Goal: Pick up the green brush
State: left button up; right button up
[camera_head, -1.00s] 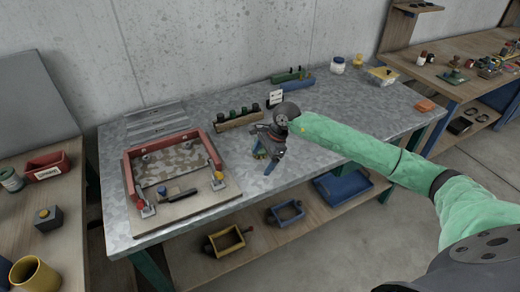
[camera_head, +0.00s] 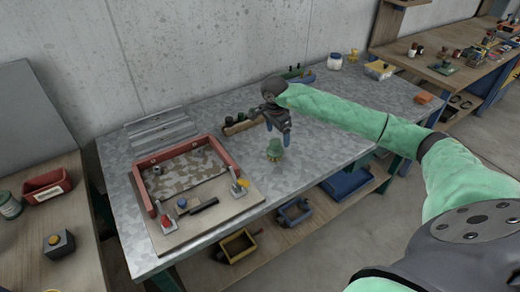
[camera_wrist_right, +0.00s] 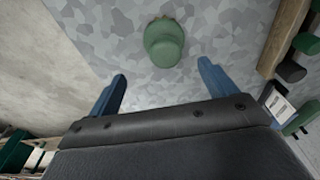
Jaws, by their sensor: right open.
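The green brush (camera_head: 275,150) stands on the metal-topped table (camera_head: 320,145), to the right of the red-framed board. In the right wrist view the green brush (camera_wrist_right: 164,43) shows from above as a round green shape, beyond and between the fingertips. My right gripper (camera_head: 278,130) is open and empty, above the table and close to the brush. In the right wrist view the blue fingers of my right gripper (camera_wrist_right: 160,82) are apart with nothing between them. My left gripper is not in view.
A red-framed board (camera_head: 220,200) lies on the table at left. A wooden rack (camera_head: 240,127) with dark-topped items stands behind the gripper. A white jar (camera_head: 335,61) and orange block (camera_head: 424,97) are farther right. Table surface right of the brush is clear.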

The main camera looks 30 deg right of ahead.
aim_at(275, 141)
jog(key=shift+w+a+f, duration=0.15)
jog(key=shift+w+a, duration=0.05)
jog(key=shift+a, duration=0.05)
jog(key=shift+w+a+f, duration=0.15)
jog(key=shift+f, duration=0.65)
jog(key=shift+d+f, duration=0.25)
jog(key=shift+f, duration=0.25)
notch_tip(275, 141, down, 4)
jog(key=shift+w+b, duration=0.15)
jog(key=shift+b, duration=0.15)
jog(key=shift+d+f, duration=0.1)
jog(key=shift+f, duration=0.25)
jog(key=shift+d+f, duration=0.1)
jog(key=c, duration=1.1)
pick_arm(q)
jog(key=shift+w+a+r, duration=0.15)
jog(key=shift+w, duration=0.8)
